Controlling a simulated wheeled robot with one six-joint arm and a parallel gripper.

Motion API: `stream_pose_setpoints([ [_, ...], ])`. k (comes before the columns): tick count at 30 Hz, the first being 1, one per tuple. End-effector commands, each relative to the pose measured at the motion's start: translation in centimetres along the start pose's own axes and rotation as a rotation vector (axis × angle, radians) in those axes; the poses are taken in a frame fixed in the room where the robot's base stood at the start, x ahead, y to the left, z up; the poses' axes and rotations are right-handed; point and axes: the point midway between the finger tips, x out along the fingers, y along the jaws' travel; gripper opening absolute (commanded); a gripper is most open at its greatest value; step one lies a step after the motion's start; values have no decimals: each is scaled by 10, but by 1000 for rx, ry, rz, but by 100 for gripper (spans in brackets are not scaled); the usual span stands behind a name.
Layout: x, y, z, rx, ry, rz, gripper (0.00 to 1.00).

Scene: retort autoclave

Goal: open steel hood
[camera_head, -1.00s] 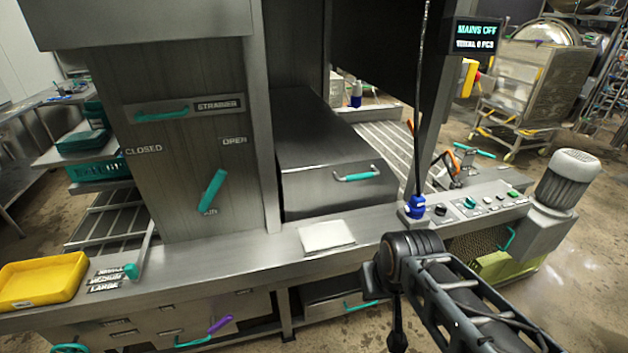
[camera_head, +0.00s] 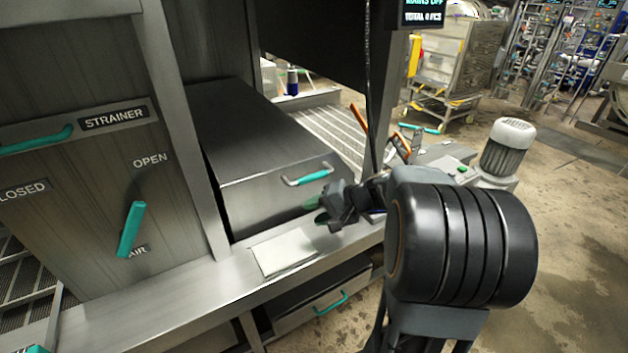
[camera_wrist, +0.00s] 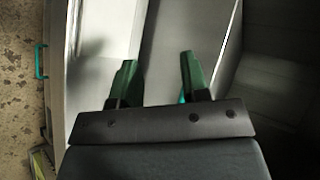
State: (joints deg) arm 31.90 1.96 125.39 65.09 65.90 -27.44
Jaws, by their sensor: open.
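The steel hood (camera_head: 262,150) is a long, dark metal box with its lid down, at the middle of the head view. Its teal handle (camera_head: 308,176) is on the front face. My gripper (camera_head: 318,210) is open and empty, just below and in front of that handle, apart from it. In the wrist view my gripper's two green fingers (camera_wrist: 157,75) are spread before the hood's grey front (camera_wrist: 190,32). A bit of teal, seemingly the handle (camera_wrist: 182,98), shows beside the right finger and is mostly hidden by it.
A pale flat plate (camera_head: 283,252) lies on the steel ledge below the hood. A panel with a teal lever (camera_head: 131,229) stands at left. A drawer with a teal handle (camera_head: 330,304) is under the ledge. A grey motor (camera_head: 507,148) stands at right; floor beyond is open.

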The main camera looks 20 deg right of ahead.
Motion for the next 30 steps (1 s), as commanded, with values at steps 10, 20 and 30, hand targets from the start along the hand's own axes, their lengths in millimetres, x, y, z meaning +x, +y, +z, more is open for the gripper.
stream_pose_setpoints([
  [10, -52, 32, -111, 173, 303, -384, 41],
  [20, -21, 17, -137, 182, 335, -416, 41],
  [30, 32, -5, -158, 183, 335, -415, 41],
])
